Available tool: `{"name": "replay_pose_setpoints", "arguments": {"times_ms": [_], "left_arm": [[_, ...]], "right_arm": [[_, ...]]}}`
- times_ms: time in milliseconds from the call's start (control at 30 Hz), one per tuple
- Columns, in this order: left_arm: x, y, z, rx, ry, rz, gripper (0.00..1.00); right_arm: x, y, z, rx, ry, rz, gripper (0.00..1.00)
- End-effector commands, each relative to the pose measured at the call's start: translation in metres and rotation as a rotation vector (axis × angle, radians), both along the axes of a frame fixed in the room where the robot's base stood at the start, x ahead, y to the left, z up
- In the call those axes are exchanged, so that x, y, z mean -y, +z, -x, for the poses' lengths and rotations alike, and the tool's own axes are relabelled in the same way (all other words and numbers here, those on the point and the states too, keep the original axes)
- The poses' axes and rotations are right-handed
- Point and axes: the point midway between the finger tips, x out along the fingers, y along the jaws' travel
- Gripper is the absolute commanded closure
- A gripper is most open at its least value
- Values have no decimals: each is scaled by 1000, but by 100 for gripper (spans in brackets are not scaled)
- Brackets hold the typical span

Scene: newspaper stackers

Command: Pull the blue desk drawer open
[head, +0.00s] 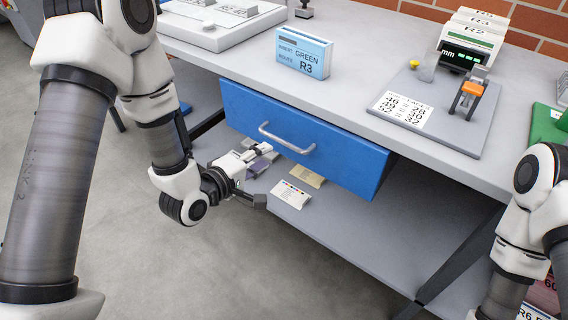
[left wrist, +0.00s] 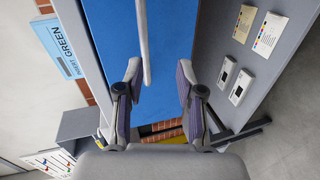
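The blue desk drawer (head: 240,106) hangs under the grey desktop, its front close below the desk edge. Its pale bar handle (head: 286,142) runs across the front. In the left wrist view the blue front (left wrist: 112,35) fills the middle, and the handle (left wrist: 143,40) reaches down to near the left-hand fingertip. My left gripper (head: 266,174) is in front of and below the handle, with its fingers spread and nothing between them. The open fingers also show in the left wrist view (left wrist: 158,68). Whether a finger touches the handle is unclear. My right gripper is out of view.
A lower shelf (head: 365,225) under the drawer holds cards (head: 290,194) and small dark items. On the desktop (head: 350,92) stand a blue-and-white R3 box (head: 304,53) and a grey board (head: 450,130) with a display. A dark desk leg (head: 455,260) stands at the right.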

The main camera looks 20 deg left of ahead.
Motion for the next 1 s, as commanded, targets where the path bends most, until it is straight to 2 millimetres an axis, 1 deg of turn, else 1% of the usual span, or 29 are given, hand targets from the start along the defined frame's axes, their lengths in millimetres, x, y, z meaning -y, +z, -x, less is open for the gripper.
{"name": "replay_pose_setpoints", "arguments": {"times_ms": [33,100,133,400,467,600,767,800,867,900,1000], "left_arm": [[1,4,-5,27,4,48,63],[4,12,-12,40,5,77,63],[5,12,-15,39,6,78,63],[22,1,-61,36,5,73,63],[25,-1,-69,35,6,73,63],[27,-3,-76,33,8,76,63],[27,-3,-76,32,9,75,63],[27,-3,-76,32,9,75,70],[27,-3,-76,32,9,75,91],[27,-3,-76,31,9,75,100],[27,-3,-76,32,9,74,100]], "right_arm": [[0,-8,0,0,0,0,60],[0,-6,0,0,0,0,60],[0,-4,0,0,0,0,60],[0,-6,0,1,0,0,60],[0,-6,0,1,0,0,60],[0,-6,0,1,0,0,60],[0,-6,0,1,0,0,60],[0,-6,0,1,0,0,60],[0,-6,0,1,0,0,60],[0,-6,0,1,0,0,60],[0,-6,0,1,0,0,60]]}}
